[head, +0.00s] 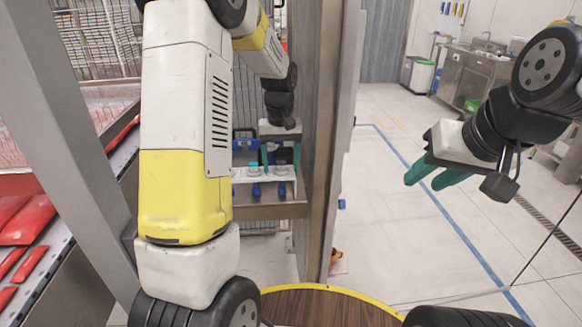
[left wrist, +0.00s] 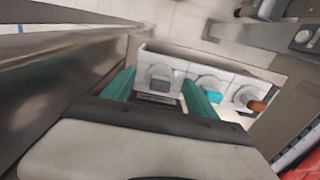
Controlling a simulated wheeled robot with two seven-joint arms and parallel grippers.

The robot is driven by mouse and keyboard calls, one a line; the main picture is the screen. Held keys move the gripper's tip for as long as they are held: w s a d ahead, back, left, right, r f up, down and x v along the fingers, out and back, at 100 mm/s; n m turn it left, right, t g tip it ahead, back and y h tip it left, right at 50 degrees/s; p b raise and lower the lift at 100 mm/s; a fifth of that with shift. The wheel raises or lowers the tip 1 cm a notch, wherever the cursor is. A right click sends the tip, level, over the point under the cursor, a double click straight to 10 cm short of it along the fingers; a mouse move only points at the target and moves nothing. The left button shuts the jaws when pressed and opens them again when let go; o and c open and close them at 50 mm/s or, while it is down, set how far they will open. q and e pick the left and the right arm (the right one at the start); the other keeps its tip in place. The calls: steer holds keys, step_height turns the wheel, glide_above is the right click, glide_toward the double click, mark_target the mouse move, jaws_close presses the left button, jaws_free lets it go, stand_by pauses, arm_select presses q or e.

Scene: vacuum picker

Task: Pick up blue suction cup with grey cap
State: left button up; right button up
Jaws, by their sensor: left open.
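A white rack (head: 240,178) holds suction cups on a shelf; blue cup bodies hang below it, one of them (head: 281,188) under my left gripper. In the left wrist view a grey cap (left wrist: 160,78) sits in the rack between the two teal fingers. A teal cap (left wrist: 208,83) and an orange-brown cap (left wrist: 258,105) stand to its right. My left gripper (head: 281,160) is open, its fingers on either side of the grey cap; contact cannot be told. The blue body under the grey cap is hidden in the wrist view. My right gripper (head: 425,184) is open and empty, over the floor.
A metal post (head: 318,130) stands close to the right of the rack. A blue item (head: 243,143) sits behind the rack. A bin of red packages (head: 28,220) is at the left.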

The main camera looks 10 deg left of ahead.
arm_select(q)
steer(key=c, duration=1.2)
steer(key=shift+o, duration=0.2)
step_height(320, 180, up, 10)
steer(key=shift+r, duration=0.1)
